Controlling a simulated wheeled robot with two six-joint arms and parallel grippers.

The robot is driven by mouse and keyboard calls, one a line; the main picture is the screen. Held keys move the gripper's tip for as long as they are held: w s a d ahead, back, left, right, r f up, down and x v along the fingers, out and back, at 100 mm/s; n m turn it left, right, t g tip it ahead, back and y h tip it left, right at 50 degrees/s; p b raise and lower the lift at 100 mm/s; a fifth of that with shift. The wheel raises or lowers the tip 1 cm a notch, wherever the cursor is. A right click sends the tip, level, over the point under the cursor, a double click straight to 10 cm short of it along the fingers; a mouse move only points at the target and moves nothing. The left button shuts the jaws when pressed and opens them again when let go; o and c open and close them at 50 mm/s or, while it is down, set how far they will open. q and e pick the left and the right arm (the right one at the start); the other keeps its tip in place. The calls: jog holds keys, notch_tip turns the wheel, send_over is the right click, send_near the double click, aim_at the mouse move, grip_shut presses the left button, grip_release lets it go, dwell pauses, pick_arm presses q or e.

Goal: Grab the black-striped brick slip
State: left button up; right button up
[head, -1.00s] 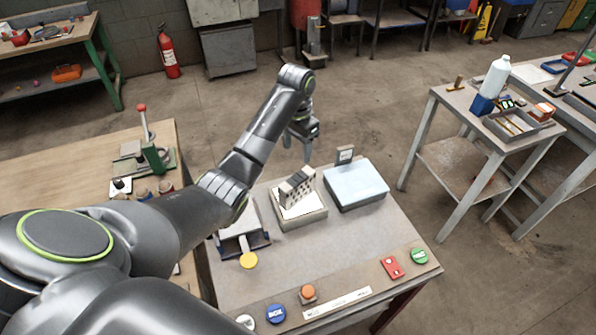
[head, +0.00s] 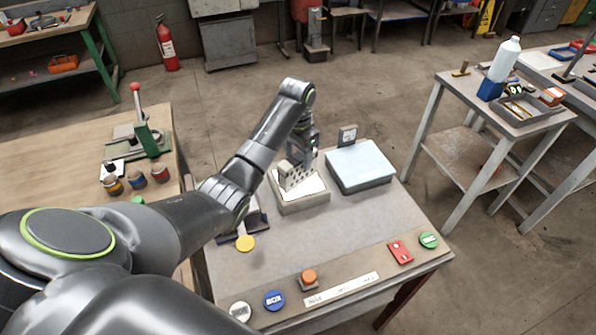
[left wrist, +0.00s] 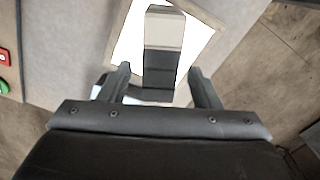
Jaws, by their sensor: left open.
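A pale brick with dark holes in its side (head: 296,177) stands upright on a shallow box with a white top (head: 312,199) on the table. In the left wrist view the brick (left wrist: 164,42) is seen end-on, with a pale part and dark grey bands nearer my gripper. My left gripper (head: 303,158) is over the far end of the brick, pointing down. In the wrist view its open fingers (left wrist: 163,80) lie on either side of the dark end, with a gap at each side. I cannot make out a separate slip. My right gripper is not in view.
A pale blue-topped box (head: 360,165) stands close to the right, with a small upright card (head: 347,136) behind it. The middle front of the table is clear.

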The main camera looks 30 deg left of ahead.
aim_at(298, 169)
pick_arm(q)
jog(key=shift+f+p, duration=0.65)
jog(key=shift+f, duration=2.25)
jog(key=shift+r, duration=0.1)
grip_shut()
